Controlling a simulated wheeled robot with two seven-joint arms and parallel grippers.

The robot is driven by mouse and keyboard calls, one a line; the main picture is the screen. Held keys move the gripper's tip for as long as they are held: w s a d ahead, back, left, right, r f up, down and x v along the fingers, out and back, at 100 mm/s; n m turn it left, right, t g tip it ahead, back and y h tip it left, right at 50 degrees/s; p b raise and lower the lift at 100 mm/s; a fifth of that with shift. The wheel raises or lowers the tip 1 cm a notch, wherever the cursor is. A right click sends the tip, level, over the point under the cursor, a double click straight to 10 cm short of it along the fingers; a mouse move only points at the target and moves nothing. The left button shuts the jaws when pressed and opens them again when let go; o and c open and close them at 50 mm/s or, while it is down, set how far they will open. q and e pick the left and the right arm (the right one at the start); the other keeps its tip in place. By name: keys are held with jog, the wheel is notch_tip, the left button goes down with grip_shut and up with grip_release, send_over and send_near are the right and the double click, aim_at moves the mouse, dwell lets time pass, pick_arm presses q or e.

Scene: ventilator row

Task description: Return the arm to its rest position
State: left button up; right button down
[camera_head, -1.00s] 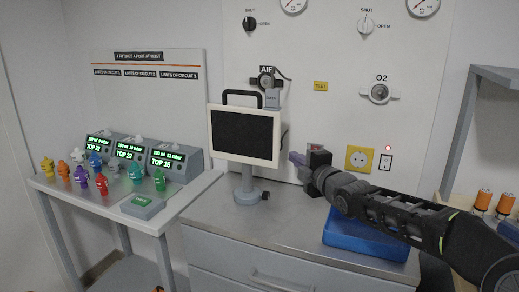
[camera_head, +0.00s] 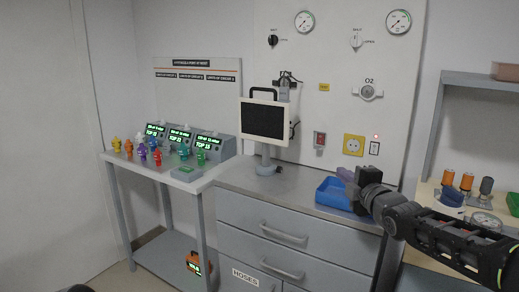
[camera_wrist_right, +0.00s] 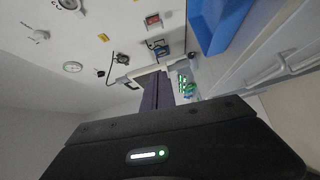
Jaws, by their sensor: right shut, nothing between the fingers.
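My right gripper (camera_head: 347,177) is at the right of the head view, in front of the blue tray (camera_head: 330,190) on the grey cabinet. Its fingers are shut with nothing between them. In the right wrist view the shut purple-grey fingers (camera_wrist_right: 157,92) stick out past the dark gripper body, with the monitor behind them. My arm comes in from the lower right and hides part of the tray and cabinet.
A monitor (camera_head: 264,119) stands on the grey cabinet (camera_head: 262,190). A side table (camera_head: 190,184) at left carries ventilator units and several coloured figures. The floor at left front looks clear.

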jog(key=s+a+f+m+g, duration=0.25)
jog(key=f+m, duration=0.45)
jog(key=f, duration=0.5)
jog(key=s+a+f+m+g, duration=0.25)
jog(key=f+m, duration=0.35)
jog(key=f, duration=0.6)
jog(key=s+a+f+m+g, duration=0.3)
jog(key=s+a+f+m, duration=0.1)
jog(key=s+f, duration=0.8)
jog(key=s+a+f+m+g, duration=0.35)
jog(key=s+f, duration=0.55)
jog(key=f, duration=0.4)
jog(key=s+a+f+m+g, duration=0.15)
jog(key=s+f, duration=0.25)
jog(key=s, duration=0.6)
jog(key=s+a+f+g, duration=0.1)
jog(key=s+f+g, duration=0.3)
jog(key=s, duration=0.6)
pick_arm(q)
notch_tip(320, 180, up, 16)
jog(key=p, duration=1.6)
jog(key=shift+w, duration=0.35)
pick_arm(e)
notch_tip(320, 180, up, 15)
jog(key=t, duration=0.1)
jog(key=shift+a+r, duration=0.15)
jog(key=shift+a, duration=0.05)
